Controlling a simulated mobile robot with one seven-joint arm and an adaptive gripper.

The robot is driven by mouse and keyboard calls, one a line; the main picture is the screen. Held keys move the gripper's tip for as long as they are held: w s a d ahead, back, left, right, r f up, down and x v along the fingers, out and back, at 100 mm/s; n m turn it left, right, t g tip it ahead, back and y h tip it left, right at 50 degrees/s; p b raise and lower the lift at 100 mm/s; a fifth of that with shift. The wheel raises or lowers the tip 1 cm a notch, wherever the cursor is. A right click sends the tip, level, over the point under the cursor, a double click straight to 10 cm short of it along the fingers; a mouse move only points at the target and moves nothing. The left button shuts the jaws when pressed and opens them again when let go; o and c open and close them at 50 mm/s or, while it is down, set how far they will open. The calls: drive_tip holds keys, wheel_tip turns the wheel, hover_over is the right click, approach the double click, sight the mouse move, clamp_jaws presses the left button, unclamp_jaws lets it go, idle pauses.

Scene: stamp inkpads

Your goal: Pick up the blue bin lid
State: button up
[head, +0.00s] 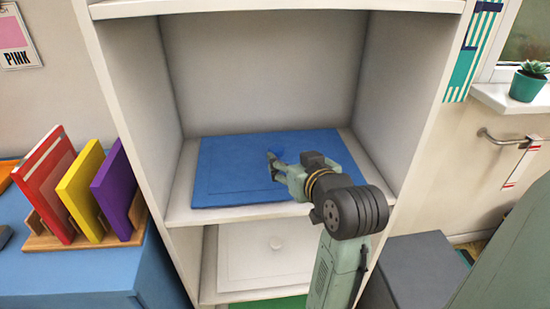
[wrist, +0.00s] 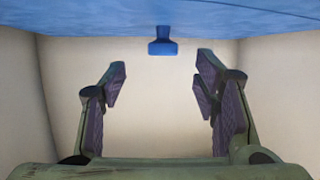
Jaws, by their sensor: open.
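The blue bin lid (head: 225,178) lies flat on the upper shelf of the white cabinet in the head view. In the wrist view its blue surface (wrist: 80,18) fills the top edge, and its small blue knob (wrist: 162,44) sticks out from it. My gripper (head: 273,165) is above the lid's middle, level with the shelf opening. In the wrist view my gripper (wrist: 161,66) is open and empty, its fingers apart on either side of the knob's line. The knob appears beyond the fingertips. In the head view my gripper and arm hide part of the lid's right side.
The cabinet's side walls (head: 133,95) and back wall enclose the shelf. A white lid with a knob (head: 240,265) lies on the shelf below. Red, yellow (head: 82,180) and purple books stand in a wooden rack at left. A grey box (head: 415,272) stands at lower right.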

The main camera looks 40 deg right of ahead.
sight(277, 149)
drive_tip(key=shift+r+p+x, duration=0.15)
drive_tip(key=shift+p+x, duration=0.2)
drive_tip(key=shift+x, duration=1.35)
drive_tip(key=shift+r+p+x, duration=0.15)
drive_tip(key=shift+p+x, duration=0.15)
drive_tip(key=shift+x, duration=1.4)
drive_tip(key=shift+w+a, duration=0.15)
drive_tip(key=shift+w, duration=0.05)
drive_tip(key=shift+c, duration=0.6)
clamp_jaws()
